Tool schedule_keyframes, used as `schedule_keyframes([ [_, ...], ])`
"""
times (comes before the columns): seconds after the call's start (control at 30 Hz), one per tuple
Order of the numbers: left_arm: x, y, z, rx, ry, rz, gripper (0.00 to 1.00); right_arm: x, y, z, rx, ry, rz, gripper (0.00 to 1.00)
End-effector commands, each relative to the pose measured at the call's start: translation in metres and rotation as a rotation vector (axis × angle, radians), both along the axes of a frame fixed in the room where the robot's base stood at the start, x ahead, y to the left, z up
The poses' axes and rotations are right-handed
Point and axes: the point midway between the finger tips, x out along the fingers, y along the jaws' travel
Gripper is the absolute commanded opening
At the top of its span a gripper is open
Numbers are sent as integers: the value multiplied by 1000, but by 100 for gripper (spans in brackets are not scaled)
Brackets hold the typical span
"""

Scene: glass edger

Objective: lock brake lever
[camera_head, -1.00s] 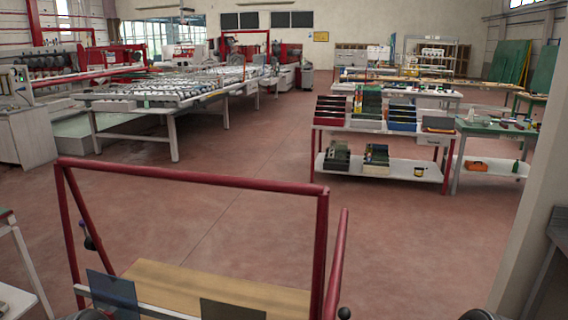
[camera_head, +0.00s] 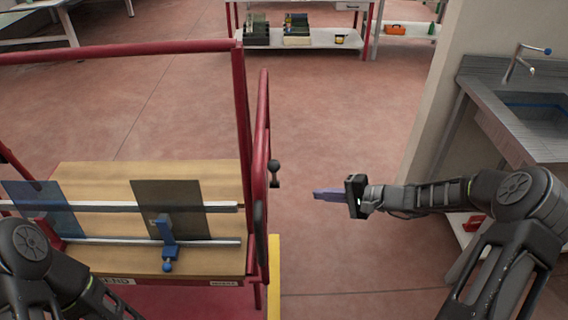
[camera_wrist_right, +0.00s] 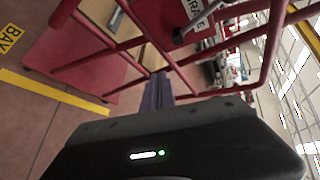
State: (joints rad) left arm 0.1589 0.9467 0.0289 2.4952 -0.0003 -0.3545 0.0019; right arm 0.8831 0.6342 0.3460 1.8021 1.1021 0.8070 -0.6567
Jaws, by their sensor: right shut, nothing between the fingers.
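A red cart frame (camera_head: 245,120) stands in front of me. A black lever with a round knob (camera_head: 273,165) sticks out at its right post in the head view. In the wrist view a dark lever (camera_wrist_right: 181,38) shows on the red frame beside a white label. My right gripper (camera_head: 318,194) is shut and empty, to the right of the lever and apart from it, with its purple fingers pointing left towards the cart. Its fingers (camera_wrist_right: 157,80) also show in the wrist view, pointing at the red frame. My left gripper is out of view; only part of that arm shows.
The cart's wooden panel (camera_head: 105,175) carries a dark plate (camera_head: 172,205), a blue glass sheet (camera_head: 45,205) and a blue clamp (camera_head: 166,240). A yellow floor strip (camera_head: 274,285) runs beside the cart. A sink bench (camera_head: 520,125) stands right. Open floor lies beyond the cart.

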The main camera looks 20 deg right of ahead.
Motion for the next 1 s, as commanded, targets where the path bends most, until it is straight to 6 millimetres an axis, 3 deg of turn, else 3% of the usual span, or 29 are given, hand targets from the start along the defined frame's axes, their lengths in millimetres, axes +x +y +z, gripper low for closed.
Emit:
schedule_keyframes([
  [0.03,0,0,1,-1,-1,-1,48,15,0,39,55,-120,15,0],
  [0.1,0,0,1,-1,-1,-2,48,24,1,78,116,-259,35,0],
  [0.23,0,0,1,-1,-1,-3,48,20,6,111,161,-406,73,0],
  [0.73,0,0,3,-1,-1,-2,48,20,13,112,147,-434,92,0],
  [1.0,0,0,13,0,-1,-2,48,40,38,114,150,-432,94,0],
])
